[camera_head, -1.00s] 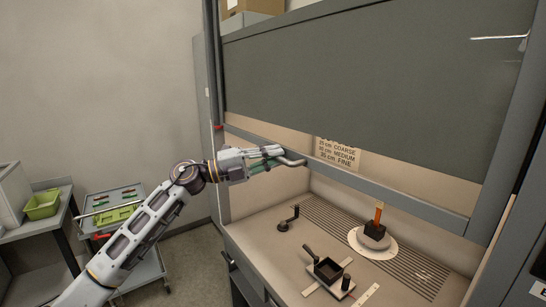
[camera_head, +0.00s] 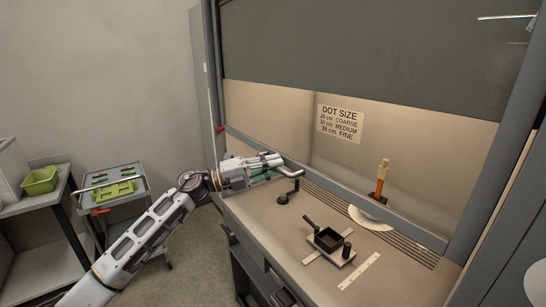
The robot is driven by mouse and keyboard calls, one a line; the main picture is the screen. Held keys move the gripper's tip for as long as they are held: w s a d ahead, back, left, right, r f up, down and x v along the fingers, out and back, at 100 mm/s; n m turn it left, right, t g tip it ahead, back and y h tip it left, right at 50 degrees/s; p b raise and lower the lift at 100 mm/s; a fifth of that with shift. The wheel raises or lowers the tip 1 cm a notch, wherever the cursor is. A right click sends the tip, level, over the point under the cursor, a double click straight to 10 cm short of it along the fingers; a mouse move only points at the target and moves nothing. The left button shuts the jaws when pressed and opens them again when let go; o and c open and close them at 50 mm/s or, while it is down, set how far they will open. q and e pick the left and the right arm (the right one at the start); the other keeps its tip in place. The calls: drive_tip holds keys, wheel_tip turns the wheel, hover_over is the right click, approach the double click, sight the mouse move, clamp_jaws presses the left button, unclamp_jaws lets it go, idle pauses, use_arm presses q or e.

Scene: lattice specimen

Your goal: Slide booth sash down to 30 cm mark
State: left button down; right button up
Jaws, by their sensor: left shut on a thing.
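The booth sash (camera_head: 345,193) is a clear pane with a grey bottom bar, partly lowered and crossing in front of the white dish. My left gripper (camera_head: 272,163) is shut on the curved grey handle (camera_head: 291,172) on the sash bar. A red tab (camera_head: 220,129) sits on the left post, close to the bar's left end. A pale strip runs up that post, its marks too small to read. A DOT SIZE sign (camera_head: 340,123) on the back wall lists cm sizes for coarse, medium and fine. My right gripper is not in view.
On the bench stand a small crank (camera_head: 288,191), a black square box (camera_head: 328,239), a white strip (camera_head: 359,271) and an orange stick (camera_head: 381,181) by a white dish (camera_head: 371,219). A dark grey panel (camera_head: 380,60) hangs above. A cart (camera_head: 115,187) stands at left.

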use_arm(q)
drive_tip(key=shift+f+b, duration=1.05)
drive_tip(key=shift+f, duration=1.9)
drive_tip(key=c, duration=1.5)
unclamp_jaws()
drive_tip(key=shift+o, duration=0.2)
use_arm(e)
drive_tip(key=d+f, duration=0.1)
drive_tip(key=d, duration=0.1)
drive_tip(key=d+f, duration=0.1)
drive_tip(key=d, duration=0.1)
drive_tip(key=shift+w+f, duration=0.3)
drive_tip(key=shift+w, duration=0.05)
use_arm(q)
drive_tip(key=v, duration=1.2)
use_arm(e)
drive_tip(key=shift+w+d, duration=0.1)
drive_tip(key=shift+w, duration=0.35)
use_arm(q)
drive_tip(key=shift+f, duration=0.1)
